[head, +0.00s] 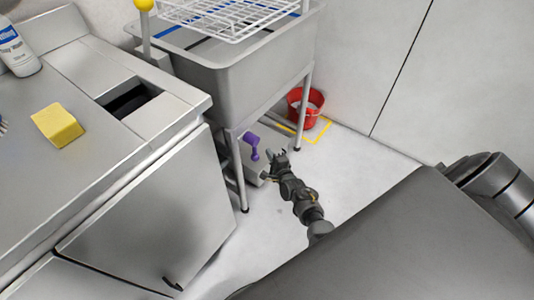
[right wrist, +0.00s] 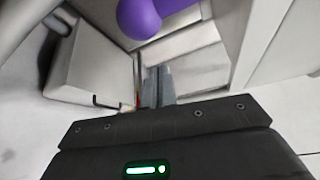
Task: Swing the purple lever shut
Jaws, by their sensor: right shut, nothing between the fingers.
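The purple lever (head: 253,144) is under the grey sink basin, at a grey box low between the stand's legs. Its knob end shows large at the top of the right wrist view (right wrist: 139,17). My right gripper (head: 276,154) is shut and empty, just right of the lever in the head view. Its fingers also show in the right wrist view (right wrist: 157,88), below the purple knob. I cannot tell whether they touch the lever. My left gripper is not in view.
The grey sink (head: 235,85) on metal legs stands over the lever, with a white wire rack (head: 228,14) on top. A red bucket (head: 306,106) stands behind on the floor. A counter (head: 75,90) with a yellow sponge (head: 58,125) is at left. The floor at right is clear.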

